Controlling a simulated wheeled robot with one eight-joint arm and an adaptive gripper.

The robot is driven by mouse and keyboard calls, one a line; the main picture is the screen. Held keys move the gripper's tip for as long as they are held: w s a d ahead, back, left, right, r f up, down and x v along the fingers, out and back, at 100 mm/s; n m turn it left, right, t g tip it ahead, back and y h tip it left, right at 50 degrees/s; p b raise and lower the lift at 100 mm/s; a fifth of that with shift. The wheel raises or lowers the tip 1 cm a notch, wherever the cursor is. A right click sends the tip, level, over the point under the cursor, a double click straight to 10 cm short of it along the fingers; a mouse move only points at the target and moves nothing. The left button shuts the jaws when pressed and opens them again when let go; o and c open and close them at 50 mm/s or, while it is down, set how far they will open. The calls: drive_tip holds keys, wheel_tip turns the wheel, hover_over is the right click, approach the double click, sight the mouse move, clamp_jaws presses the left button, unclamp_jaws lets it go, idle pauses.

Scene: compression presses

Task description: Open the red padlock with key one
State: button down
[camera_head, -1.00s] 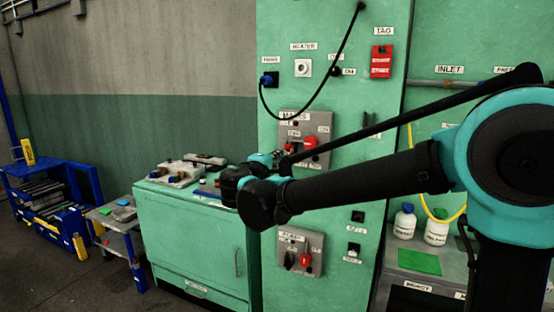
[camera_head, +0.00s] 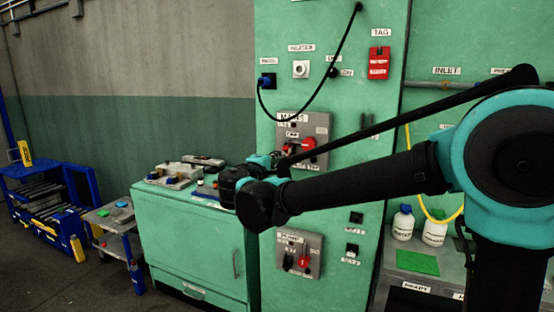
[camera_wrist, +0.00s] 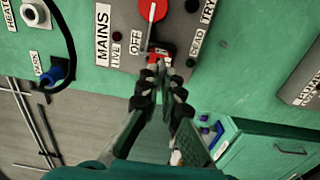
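The red padlock (camera_wrist: 162,50) hangs on the grey MAINS panel (camera_wrist: 120,15), beside the red switch knob (camera_wrist: 153,10) in the wrist view. In the head view, the padlock (camera_head: 288,147) is small and partly hidden behind my arm. My gripper (camera_wrist: 162,68) is right at the padlock, its fingertips close together and facing it. A thin pale piece between the tips looks like key one (camera_wrist: 163,61). It is mostly hidden by the fingers, and I cannot tell whether it is inside the lock.
A second grey panel with a red knob (camera_head: 303,262) sits lower on the green cabinet. A black cable (camera_head: 318,110) hangs above MAINS. A green bench (camera_head: 195,240) with small items stands left. White bottles (camera_head: 403,222) stand right, and a blue rack (camera_head: 50,210) far left.

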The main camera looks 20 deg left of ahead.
drive_tip(key=shift+w+d, duration=0.1)
drive_tip(key=shift+w, duration=1.25)
idle(0.3)
drive_tip(key=c, duration=1.6)
unclamp_jaws()
drive_tip(key=shift+c, duration=0.2)
drive_tip(key=s, duration=1.2)
drive_tip(key=shift+a, duration=0.45)
